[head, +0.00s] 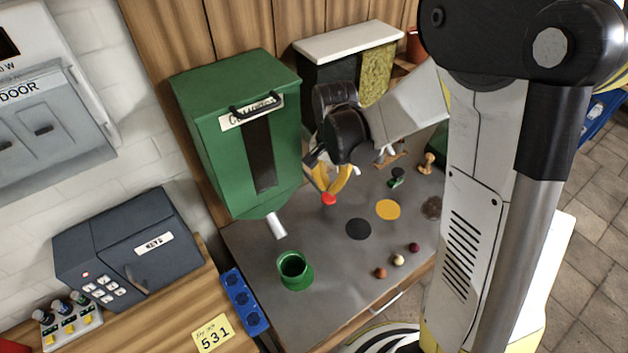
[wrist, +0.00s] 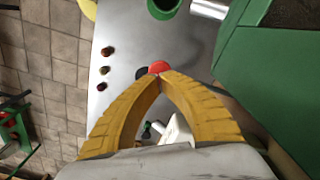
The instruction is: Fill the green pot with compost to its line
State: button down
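The green pot (head: 295,281) stands upright on the grey bench, just beyond the lower end of the pale spout (head: 276,225). Its inside looks dark green; I see no compost or fill line. The pot is cut off at the top of the wrist view (wrist: 166,9), beside the spout (wrist: 208,9). The green compost dispenser (head: 220,165) has a label and a dark window. A red knob (head: 329,199) shows right of the dispenser. My gripper (wrist: 160,78) has its yellow fingers closed together at the tips, right at the red knob (wrist: 159,67). Whether they touch or pinch it is unclear.
Black (head: 358,229) and yellow (head: 388,209) discs lie on the bench, with several small balls near its front edge, one brown (head: 380,272). A blue strip (head: 244,300) lies left of the pot. A dark key box (head: 128,245) stands at left.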

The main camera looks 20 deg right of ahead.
aim_at(329, 199)
jog(key=shift+f, duration=0.1)
dwell(0.3)
jog(key=shift+f+b, duration=3.7)
jog(key=shift+f, duration=0.15)
jog(key=shift+r, duration=0.15)
jog(key=shift+r+p, duration=2.7)
jog(key=shift+r, duration=1.15)
jog(key=shift+f, duration=0.15)
